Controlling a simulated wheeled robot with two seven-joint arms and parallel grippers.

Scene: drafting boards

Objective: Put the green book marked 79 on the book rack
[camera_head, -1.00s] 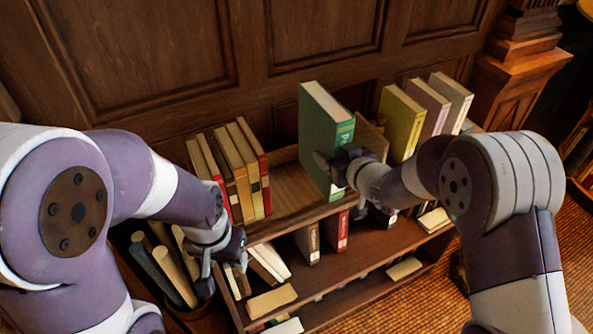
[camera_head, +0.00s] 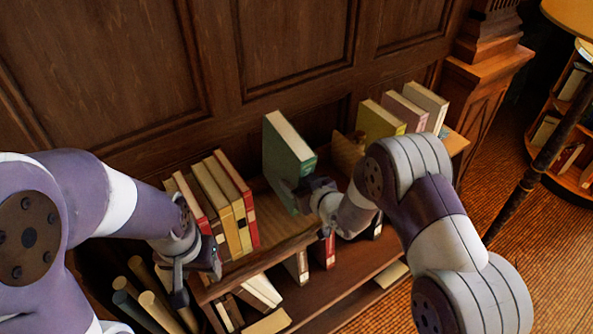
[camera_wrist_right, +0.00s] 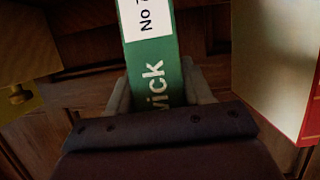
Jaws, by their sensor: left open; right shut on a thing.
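The green book (camera_head: 284,152) stands upright in the head view, over the gap in the top of the book rack (camera_head: 283,247). My right gripper (camera_head: 304,193) is shut on its spine side near the lower part. In the right wrist view the green spine (camera_wrist_right: 160,75) sits between the two fingers, with a white label reading "No" and a partly cut-off number. The book's lower edge is partly hidden by the gripper, so I cannot tell whether it touches the shelf. My left gripper (camera_head: 197,282) is open and empty at the rack's left front corner.
Red and tan books (camera_head: 222,200) stand left of the gap. A yellow book (camera_head: 380,122), a pinkish and a cream one stand to the right. A wooden bookend (camera_head: 347,152) is behind the right gripper. Rolled tubes (camera_head: 150,295) stand at lower left.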

